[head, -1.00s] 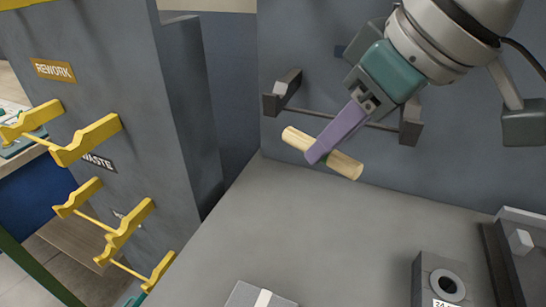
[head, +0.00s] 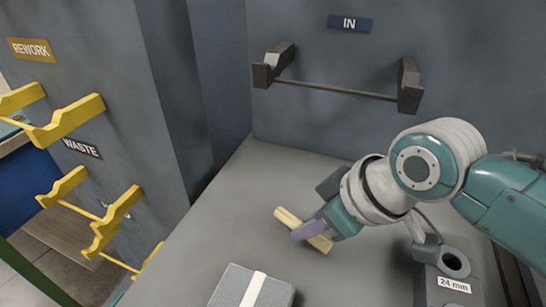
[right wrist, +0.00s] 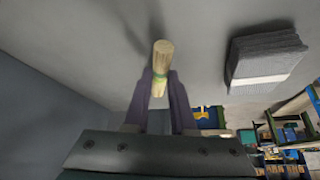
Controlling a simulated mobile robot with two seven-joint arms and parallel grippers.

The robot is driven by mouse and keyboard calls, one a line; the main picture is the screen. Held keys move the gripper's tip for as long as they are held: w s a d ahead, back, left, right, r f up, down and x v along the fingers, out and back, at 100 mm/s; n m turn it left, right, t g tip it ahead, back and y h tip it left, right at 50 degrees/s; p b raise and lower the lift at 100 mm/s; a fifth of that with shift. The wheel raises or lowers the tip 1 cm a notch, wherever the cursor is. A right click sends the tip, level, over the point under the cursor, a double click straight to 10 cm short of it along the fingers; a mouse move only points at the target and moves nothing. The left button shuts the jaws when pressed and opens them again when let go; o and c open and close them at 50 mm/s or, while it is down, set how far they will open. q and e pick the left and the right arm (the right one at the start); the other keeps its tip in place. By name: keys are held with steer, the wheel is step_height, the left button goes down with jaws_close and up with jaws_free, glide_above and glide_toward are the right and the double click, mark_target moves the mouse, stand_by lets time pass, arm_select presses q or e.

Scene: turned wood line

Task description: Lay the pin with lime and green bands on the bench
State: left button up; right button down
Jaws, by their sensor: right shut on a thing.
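The pale wooden pin (head: 288,217) is held low over the grey bench (head: 215,215) in the head view. I cannot tell whether it touches the bench. My right gripper (head: 310,229) is shut on its middle, with purple fingers across it and both pin ends sticking out. In the right wrist view the pin (right wrist: 162,57) points away from the jaws (right wrist: 160,90), and a green band shows close to the fingers. A lime band cannot be made out clearly. My left gripper is in neither view.
A grey block with a white strip (head: 235,290) stands at the bench's front. A grey "24 mm" gauge block (head: 428,287) is right of the gripper. The empty IN rack (head: 408,88) is on the back wall. Yellow REWORK and WASTE racks (head: 70,120) are at left.

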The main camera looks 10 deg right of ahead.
steer(key=shift+f, duration=0.65)
steer(key=shift+f, duration=0.25)
steer(key=c, duration=0.8)
jaws_free()
steer(key=shift+r, duration=0.1)
steer(key=shift+o, duration=0.2)
